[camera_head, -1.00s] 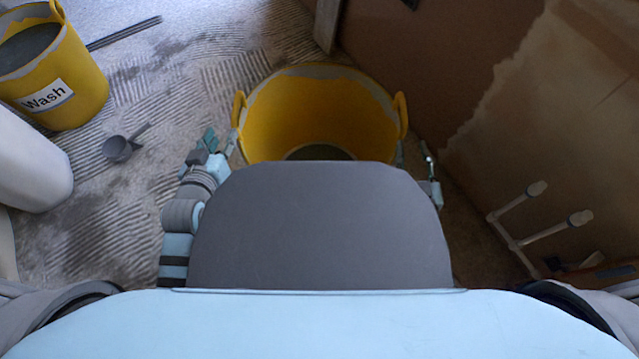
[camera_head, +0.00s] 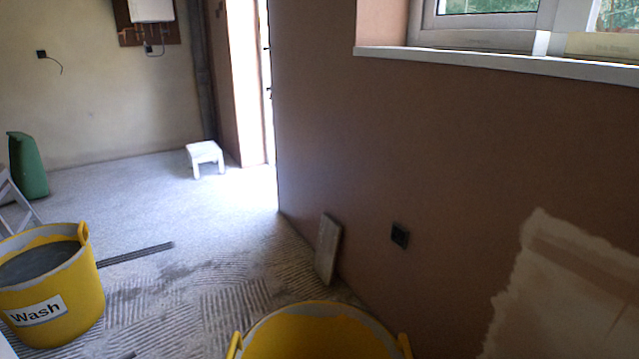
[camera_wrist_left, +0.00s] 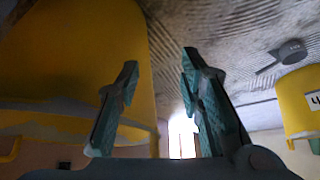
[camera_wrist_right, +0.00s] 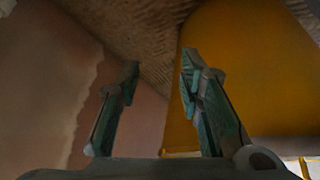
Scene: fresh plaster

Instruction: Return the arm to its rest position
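Neither arm shows in the head view now. In the left wrist view my left gripper (camera_wrist_left: 160,72) is open, with nothing between its fingers. A large yellow tub (camera_wrist_left: 75,60) stands close beside it, on the left of that view. In the right wrist view my right gripper (camera_wrist_right: 160,70) is also open and empty, with the yellow tub (camera_wrist_right: 255,70) close by on the right. In the head view only the top of this tub (camera_head: 320,335) shows at the bottom edge, with its two handles. Its inside is mostly out of view.
A yellow "Wash" tub (camera_head: 75,310) with grey contents stands on the left. A scoop (camera_wrist_left: 290,52) lies on the floor. A plank (camera_head: 328,248) leans against the brown wall (camera_head: 450,150) on the right. A white stool (camera_head: 205,153) stands farther back on open floor.

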